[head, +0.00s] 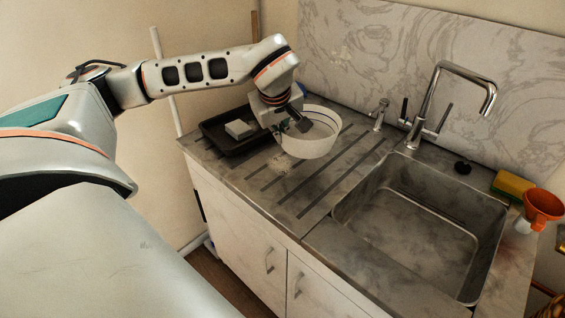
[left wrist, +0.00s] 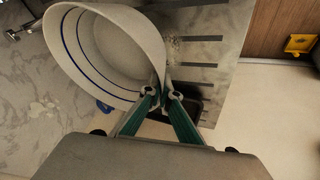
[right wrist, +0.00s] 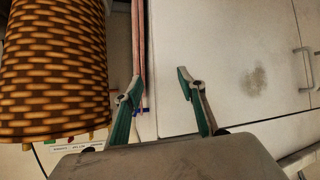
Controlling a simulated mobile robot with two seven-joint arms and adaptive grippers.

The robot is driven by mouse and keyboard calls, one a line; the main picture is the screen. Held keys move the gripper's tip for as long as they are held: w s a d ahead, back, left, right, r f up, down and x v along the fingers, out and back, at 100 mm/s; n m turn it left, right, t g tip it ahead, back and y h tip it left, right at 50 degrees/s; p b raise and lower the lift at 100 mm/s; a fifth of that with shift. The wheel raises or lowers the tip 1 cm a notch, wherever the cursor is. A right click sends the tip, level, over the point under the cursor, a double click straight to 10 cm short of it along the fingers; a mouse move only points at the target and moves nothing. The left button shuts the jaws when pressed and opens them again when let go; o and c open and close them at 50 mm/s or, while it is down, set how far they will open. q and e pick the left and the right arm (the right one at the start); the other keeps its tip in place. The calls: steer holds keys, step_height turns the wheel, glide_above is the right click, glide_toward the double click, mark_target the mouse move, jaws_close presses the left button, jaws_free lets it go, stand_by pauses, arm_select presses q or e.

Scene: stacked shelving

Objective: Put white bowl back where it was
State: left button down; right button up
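The white bowl (head: 312,146) is over the ribbed drainboard left of the sink in the head view. It also shows in the left wrist view (left wrist: 78,62), with blue rings inside. I cannot tell whether the bowl's base touches the drainboard. My right gripper (right wrist: 158,83) is open and empty in front of pale cabinet doors, out of the head view.
A black tray (head: 215,141) with a light grey block (head: 239,129) sits left of the bowl. The sink (head: 420,225) and tap (head: 440,100) are right. A sponge (head: 511,186) and orange funnel (head: 542,207) stand at the far right. A woven basket (right wrist: 55,70) is beside my right gripper.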

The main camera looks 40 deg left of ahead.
arm_select(q)
step_height(320, 180, down, 5)
steer(key=shift+f, duration=0.1)
step_height(320, 180, down, 3)
steer(key=shift+f+b, duration=0.2)
steer(key=shift+b, duration=0.25)
steer(key=c, duration=2.3)
jaws_free()
